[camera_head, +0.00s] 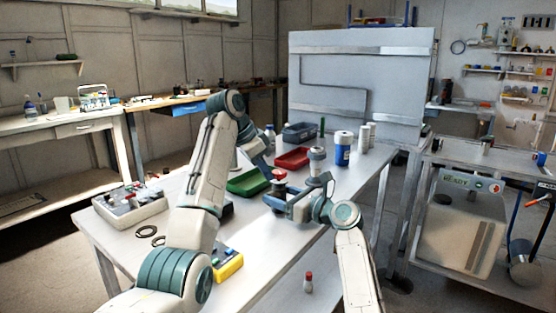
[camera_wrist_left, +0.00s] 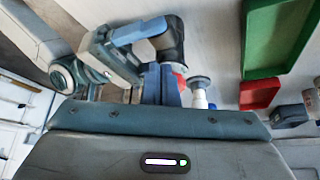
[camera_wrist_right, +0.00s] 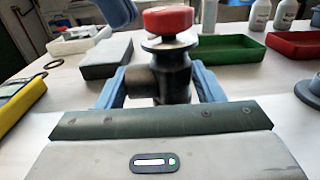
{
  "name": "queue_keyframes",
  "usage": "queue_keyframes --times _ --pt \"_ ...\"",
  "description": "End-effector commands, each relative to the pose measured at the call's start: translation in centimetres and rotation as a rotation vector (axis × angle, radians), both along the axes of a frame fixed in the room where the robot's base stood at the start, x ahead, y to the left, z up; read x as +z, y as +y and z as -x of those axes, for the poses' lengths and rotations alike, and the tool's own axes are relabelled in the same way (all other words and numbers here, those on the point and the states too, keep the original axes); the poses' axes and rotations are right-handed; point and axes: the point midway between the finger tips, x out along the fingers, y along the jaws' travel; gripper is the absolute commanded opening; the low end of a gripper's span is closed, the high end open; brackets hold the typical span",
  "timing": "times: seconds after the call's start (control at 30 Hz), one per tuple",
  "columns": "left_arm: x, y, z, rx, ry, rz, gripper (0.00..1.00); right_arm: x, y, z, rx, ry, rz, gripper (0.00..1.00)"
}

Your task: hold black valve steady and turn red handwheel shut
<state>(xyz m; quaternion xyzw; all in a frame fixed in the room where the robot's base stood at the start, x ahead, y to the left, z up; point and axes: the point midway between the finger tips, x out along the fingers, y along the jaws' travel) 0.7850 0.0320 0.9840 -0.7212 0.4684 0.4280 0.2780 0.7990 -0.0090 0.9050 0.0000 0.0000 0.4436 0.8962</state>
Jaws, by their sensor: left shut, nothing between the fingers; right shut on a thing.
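The black valve (camera_wrist_right: 172,78) stands upright on the table between the blue fingers of my right gripper (camera_wrist_right: 160,90), which is shut on its body. The round red handwheel (camera_wrist_right: 168,19) sits on top above a pale disc. In the head view the handwheel (camera_head: 280,174) shows, and my right gripper (camera_head: 276,202) reaches in from the right. My left gripper (camera_wrist_right: 118,10) is shut and empty close beside the handwheel; I cannot tell if it touches. In the left wrist view my left gripper (camera_wrist_left: 162,72) partly hides the handwheel (camera_wrist_left: 180,80) and the valve (camera_wrist_left: 169,42).
A green tray (camera_head: 248,183), a red tray (camera_head: 293,158) and a grey bin (camera_head: 299,132) lie behind. A blue-banded bottle (camera_head: 342,149) and white bottles stand right of them. A control box (camera_head: 130,203), black rings and a yellow box (camera_head: 228,265) are on the left and near side.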

Motion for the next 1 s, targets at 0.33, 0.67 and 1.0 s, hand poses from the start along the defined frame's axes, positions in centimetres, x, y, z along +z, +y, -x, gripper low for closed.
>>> queue_keyframes --times 0.33,0.67,1.0 --pt "0.0 -0.3 -0.3 0.0 0.0 0.0 0.0 0.0 0.0 0.0 0.001 0.001 -0.001 0.31" --pt "0.1 -0.2 -0.5 0.0 -0.002 0.001 0.0 0.0 0.1 0.0 0.002 0.0 0.0 0.31" --pt "0.0 0.4 -1.3 0.001 -0.001 0.001 0.0 0.0 0.1 0.0 0.002 0.0 0.0 0.31"
